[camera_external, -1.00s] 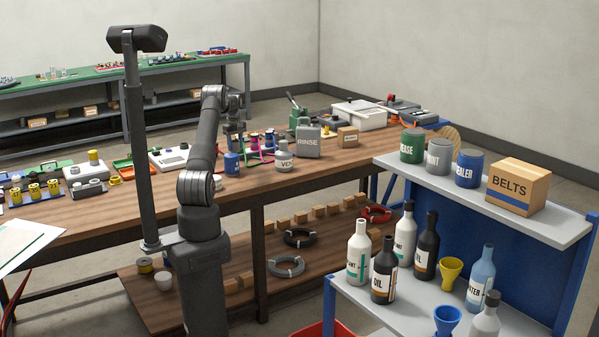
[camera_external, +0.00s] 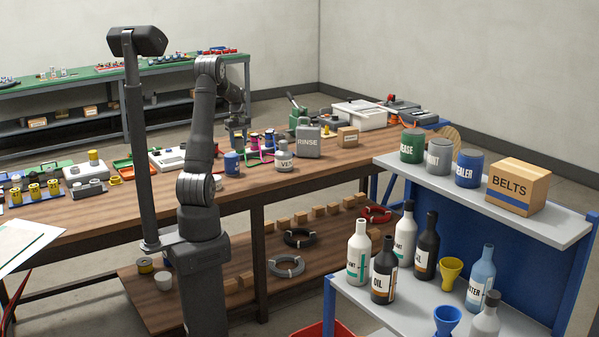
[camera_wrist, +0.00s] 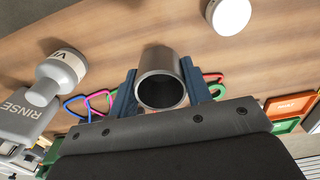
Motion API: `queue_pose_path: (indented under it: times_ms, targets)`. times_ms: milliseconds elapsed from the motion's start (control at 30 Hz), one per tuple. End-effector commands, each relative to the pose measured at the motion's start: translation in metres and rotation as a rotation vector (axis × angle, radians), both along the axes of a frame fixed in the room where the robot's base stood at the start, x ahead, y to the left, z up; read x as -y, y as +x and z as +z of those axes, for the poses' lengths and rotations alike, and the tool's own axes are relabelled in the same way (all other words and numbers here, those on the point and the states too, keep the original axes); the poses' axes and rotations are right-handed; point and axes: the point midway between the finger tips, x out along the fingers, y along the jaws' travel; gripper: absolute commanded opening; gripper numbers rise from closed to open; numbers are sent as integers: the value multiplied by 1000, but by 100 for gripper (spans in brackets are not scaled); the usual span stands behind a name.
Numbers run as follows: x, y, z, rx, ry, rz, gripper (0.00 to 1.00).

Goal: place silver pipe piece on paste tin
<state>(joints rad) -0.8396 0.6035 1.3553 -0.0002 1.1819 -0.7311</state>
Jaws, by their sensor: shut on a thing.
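The pipe is clear to see there, but barely shows in the external view. A round white-topped tin (camera_wrist: 230,14) stands at the top right of the wrist view, apart from the pipe. No paste label is readable, so I cannot tell which is the paste tin.
A grey-white bottle (camera_external: 284,157) and a grey RINSE can (camera_external: 308,140) stand right of my gripper. Coloured loop-shaped pieces (camera_wrist: 90,103) lie near the pipe in the wrist view. Bare wood (camera_wrist: 120,40) shows between the pipe and the white-topped tin.

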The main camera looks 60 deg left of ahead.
Motion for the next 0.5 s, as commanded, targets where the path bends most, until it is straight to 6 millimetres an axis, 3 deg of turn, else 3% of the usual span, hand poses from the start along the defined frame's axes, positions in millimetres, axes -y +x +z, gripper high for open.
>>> queue_pose_path:
  times_ms: [100,300,500]
  targets:
    - [33,-24,6,1,1,-25,19]
    - [79,-57,7,1,0,-58,19]
    - [103,-77,5,1,0,-77,19]
